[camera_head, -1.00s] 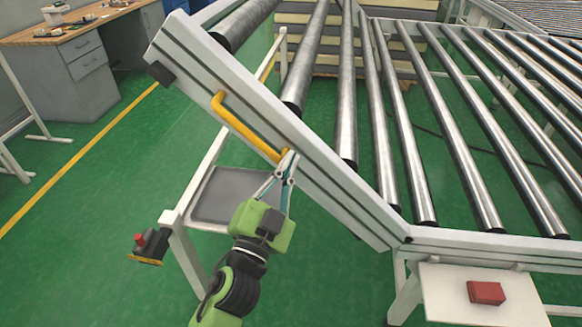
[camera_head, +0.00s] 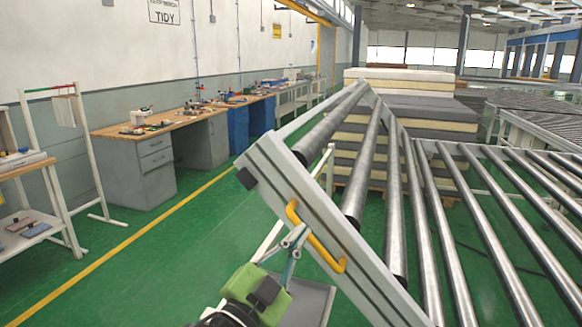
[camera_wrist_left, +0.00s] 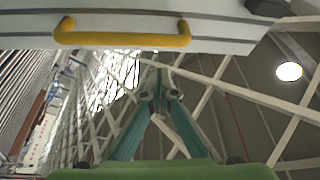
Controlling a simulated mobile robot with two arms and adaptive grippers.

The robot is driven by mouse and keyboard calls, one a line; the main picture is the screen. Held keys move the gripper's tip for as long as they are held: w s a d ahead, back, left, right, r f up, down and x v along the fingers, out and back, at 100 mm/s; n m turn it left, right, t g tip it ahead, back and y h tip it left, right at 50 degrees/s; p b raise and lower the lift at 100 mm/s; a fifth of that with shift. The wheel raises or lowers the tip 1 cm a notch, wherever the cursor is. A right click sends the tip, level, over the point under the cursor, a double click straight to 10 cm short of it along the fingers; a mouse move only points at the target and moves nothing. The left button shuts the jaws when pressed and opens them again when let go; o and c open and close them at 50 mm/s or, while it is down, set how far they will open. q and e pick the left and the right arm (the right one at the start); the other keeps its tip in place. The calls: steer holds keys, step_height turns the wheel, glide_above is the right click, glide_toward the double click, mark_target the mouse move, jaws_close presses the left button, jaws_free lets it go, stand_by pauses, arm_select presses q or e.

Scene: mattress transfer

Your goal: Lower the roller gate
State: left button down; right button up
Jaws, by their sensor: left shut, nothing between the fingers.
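The roller gate is the raised, tilted section of the conveyor, with a pale side beam (camera_head: 270,175) and steel rollers (camera_head: 330,130). Its yellow handle (camera_head: 315,240) is fixed on the outer face of the beam. My left gripper (camera_head: 299,234) is shut and empty, with its fingertips beside the handle in the head view. In the left wrist view the handle (camera_wrist_left: 122,40) lies across the top, beyond the closed fingertips (camera_wrist_left: 156,70); it is not between them. Whether the fingers touch it I cannot tell. My right gripper is not in view.
The fixed roller conveyor (camera_head: 500,220) fills the right side. Stacked mattresses (camera_head: 420,110) stand behind the gate. A workbench with drawers (camera_head: 150,165) stands along the left wall. Green floor (camera_head: 150,265) is open to the left of the gate.

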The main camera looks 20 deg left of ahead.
arm_select(q)
steer(key=m+p, duration=0.1)
steer(key=p, duration=0.1)
glide_toward(294, 169)
step_height(294, 169, up, 3)
steer(key=s+d, duration=0.2)
steer(key=d, duration=0.1)
steer(key=shift+g, duration=0.4)
steer(key=w+p, duration=0.2)
steer(key=w, duration=0.2)
steer(key=w+p, duration=0.2)
steer(key=w, duration=0.2)
steer(key=shift+w+a+f+p, duration=0.1)
steer(key=shift+w+a+p, duration=0.1)
steer(key=shift+w+p, duration=0.2)
steer(key=shift+s+a+f, duration=0.1)
steer(key=shift+f, duration=0.05)
steer(key=shift+a, duration=0.25)
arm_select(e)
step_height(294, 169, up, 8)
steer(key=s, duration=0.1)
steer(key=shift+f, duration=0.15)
